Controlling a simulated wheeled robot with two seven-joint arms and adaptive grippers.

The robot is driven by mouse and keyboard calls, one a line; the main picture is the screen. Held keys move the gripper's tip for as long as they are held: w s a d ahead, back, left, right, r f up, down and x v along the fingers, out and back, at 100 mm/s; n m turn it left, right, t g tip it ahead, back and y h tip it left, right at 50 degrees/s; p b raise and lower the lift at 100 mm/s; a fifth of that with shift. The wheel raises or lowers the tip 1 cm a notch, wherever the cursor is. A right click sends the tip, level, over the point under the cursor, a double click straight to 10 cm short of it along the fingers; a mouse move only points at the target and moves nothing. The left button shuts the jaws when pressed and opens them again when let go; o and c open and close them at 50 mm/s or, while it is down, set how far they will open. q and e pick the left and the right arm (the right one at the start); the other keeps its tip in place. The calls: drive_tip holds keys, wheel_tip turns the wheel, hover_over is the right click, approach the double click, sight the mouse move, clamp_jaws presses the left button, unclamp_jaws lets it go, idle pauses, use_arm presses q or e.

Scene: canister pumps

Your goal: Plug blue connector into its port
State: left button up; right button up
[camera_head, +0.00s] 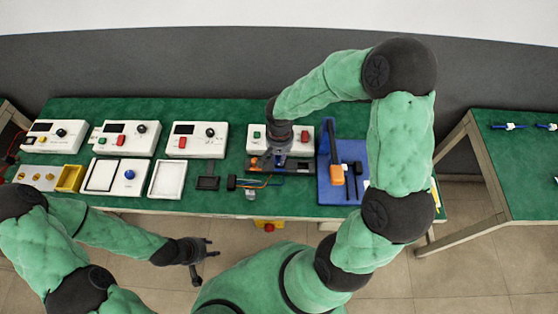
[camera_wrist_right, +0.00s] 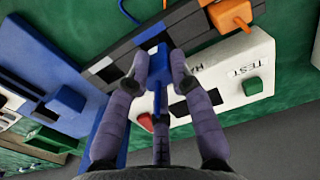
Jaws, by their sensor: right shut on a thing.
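The blue connector (camera_wrist_right: 153,64) is between the two fingertips of my right gripper (camera_wrist_right: 161,66) in the right wrist view. The gripper is shut on it, and a blue cable (camera_wrist_right: 157,100) runs back from it. The connector's front end lies at the dark port strip (camera_wrist_right: 118,55); I cannot tell whether it is inside a port. In the head view my right gripper (camera_head: 276,162) is over this strip, and the arm hides the connector. My left gripper (camera_head: 207,254) is open and empty, in front of the table's edge.
An orange connector (camera_wrist_right: 231,16) sits at the strip. A white TEST box (camera_wrist_right: 240,72) with a green button stands close behind. A blue tray (camera_head: 327,190) with an orange-topped item (camera_head: 337,175) is to the right. Several white instrument boxes (camera_head: 197,140) stand to the left.

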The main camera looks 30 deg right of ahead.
wheel_tip(320, 180, down, 3)
drive_tip(key=shift+f+b, duration=0.1)
drive_tip(key=shift+b, duration=0.45)
drive_tip(key=shift+f, duration=0.1)
drive_tip(key=o, duration=0.8)
drive_tip(key=shift+o, duration=0.2)
drive_tip(key=shift+r, duration=0.35)
wheel_tip(320, 180, up, 12)
drive_tip(key=p, duration=0.4)
drive_tip(key=shift+f, duration=0.1)
